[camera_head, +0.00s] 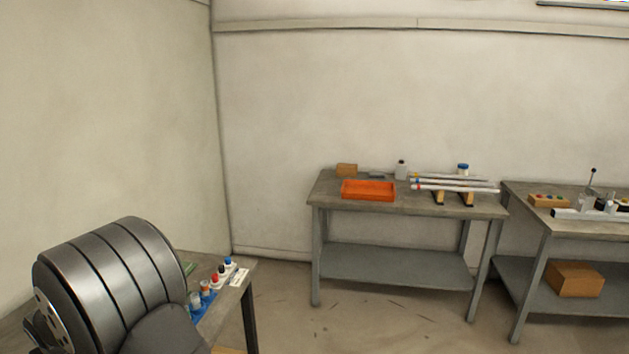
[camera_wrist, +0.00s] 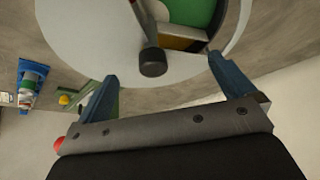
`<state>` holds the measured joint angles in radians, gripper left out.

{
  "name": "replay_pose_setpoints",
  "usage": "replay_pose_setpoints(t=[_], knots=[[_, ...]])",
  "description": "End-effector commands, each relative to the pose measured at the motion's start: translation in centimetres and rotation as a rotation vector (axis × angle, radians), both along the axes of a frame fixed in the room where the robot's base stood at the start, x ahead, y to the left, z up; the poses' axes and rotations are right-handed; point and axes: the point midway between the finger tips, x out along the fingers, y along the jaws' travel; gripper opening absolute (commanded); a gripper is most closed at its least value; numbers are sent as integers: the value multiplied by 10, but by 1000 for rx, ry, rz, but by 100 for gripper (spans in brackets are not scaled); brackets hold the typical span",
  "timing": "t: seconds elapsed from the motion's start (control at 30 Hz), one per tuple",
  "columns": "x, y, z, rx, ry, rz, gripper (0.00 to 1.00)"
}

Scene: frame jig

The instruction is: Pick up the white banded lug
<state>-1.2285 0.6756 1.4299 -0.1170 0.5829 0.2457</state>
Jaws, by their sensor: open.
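My gripper (camera_wrist: 162,66) is open, its two blue-grey fingers spread apart in the wrist view. Between and beyond the fingertips is a dark round knob or cap (camera_wrist: 152,64) on a shaft; I cannot tell whether it touches anything of mine. I cannot pick out the white banded lug with certainty. In the head view, small white, red and blue capped pieces (camera_head: 228,263) stand in a row on the left table, and one of them may be it. My gripper is not visible in the head view.
A white disc (camera_wrist: 75,40) with a green centre lies beyond the fingers. A blue holder (camera_wrist: 32,78) is at its left. Across the room, a bench carries an orange tray (camera_head: 368,197) and banded white tubes (camera_head: 455,188); another bench holds a white rail (camera_head: 575,214). Open floor lies between.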

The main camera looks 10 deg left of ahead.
Motion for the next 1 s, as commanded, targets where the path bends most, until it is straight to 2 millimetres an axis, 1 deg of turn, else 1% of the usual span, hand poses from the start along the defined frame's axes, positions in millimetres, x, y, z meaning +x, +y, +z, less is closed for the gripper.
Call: replay_pose_setpoints(t=[0.03,0.17,0.43,0.57,0.67,0.77,0.8,0.87,0.9,1.0], knots=[[0,0,0,0,0,0,88],[0,0,0,0,0,0,63],[0,0,1,0,-1,2,62],[-2,7,12,-21,-26,40,62],[-25,23,17,-73,-15,98,62],[-63,44,30,-152,1,195,62],[-82,52,37,-189,10,243,62],[-111,62,47,-244,23,317,62],[-130,66,54,-278,32,366,62],[-171,73,71,-353,53,475,62]])
